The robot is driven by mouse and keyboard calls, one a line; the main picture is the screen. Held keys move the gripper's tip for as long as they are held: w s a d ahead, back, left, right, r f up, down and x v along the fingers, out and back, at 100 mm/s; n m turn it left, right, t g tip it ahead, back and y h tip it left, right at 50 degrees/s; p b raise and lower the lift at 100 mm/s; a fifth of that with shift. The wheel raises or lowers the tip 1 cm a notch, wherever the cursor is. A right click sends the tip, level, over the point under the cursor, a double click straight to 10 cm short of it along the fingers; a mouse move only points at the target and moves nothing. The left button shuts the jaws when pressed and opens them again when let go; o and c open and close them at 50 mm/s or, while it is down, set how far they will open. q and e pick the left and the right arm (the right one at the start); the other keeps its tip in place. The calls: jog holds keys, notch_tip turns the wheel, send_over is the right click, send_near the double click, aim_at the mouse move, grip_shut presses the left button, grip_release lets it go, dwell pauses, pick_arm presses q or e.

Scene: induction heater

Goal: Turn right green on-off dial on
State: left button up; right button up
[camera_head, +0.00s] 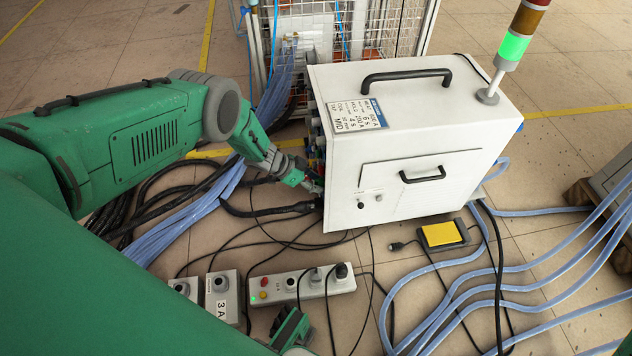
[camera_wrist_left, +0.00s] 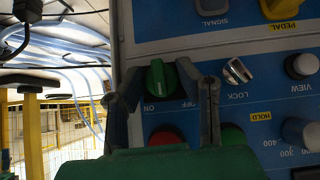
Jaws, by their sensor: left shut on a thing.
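The green on-off dial (camera_wrist_left: 159,78) shows in the left wrist view on a blue panel, with upside-down ON and OFF labels beside it. Its grip stands roughly upright in that picture. My left gripper (camera_wrist_left: 165,88) has a finger on each side of the dial and is shut on it. In the head view my left gripper (camera_head: 308,183) reaches the left face of the white heater box (camera_head: 420,140); the dial is hidden there. A green and dark part at the bottom edge looks like my right gripper (camera_head: 296,330); its fingers cannot be made out clearly.
Near the dial are a silver LOCK switch (camera_wrist_left: 237,71), a red button (camera_wrist_left: 166,136) and a green button (camera_wrist_left: 232,136). Dark cables and blue hoses (camera_head: 190,215) lie on the floor. A power strip (camera_head: 300,284) and a yellow pedal (camera_head: 441,234) lie in front of the box.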

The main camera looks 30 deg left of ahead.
pick_arm(q)
jog(key=m+t+y+p, duration=0.1)
jog(key=t+p, duration=0.1)
jog(key=p, duration=0.1)
jog(key=shift+s+r+y+p, duration=0.1)
jog(key=shift+s+y+p, duration=0.05)
jog(key=shift+y+p, duration=0.2)
jog(key=shift+m+t+y+p, duration=0.45)
jog(key=shift+m+t+p, duration=0.25)
jog(key=shift+t+p, duration=0.25)
jog(key=shift+s+f+m+t, duration=0.1)
jog(key=shift+f+m+t, duration=0.2)
jog(key=shift+t, duration=0.15)
jog(key=shift+m+t+y, duration=0.5)
jog(key=shift+t+y, duration=0.1)
jog(key=shift+t, duration=0.1)
jog(key=shift+d, duration=0.1)
jog(key=o, duration=1.1)
jog(key=shift+r, duration=0.1)
jog(key=v, duration=1.1)
jog(key=shift+s, duration=0.45)
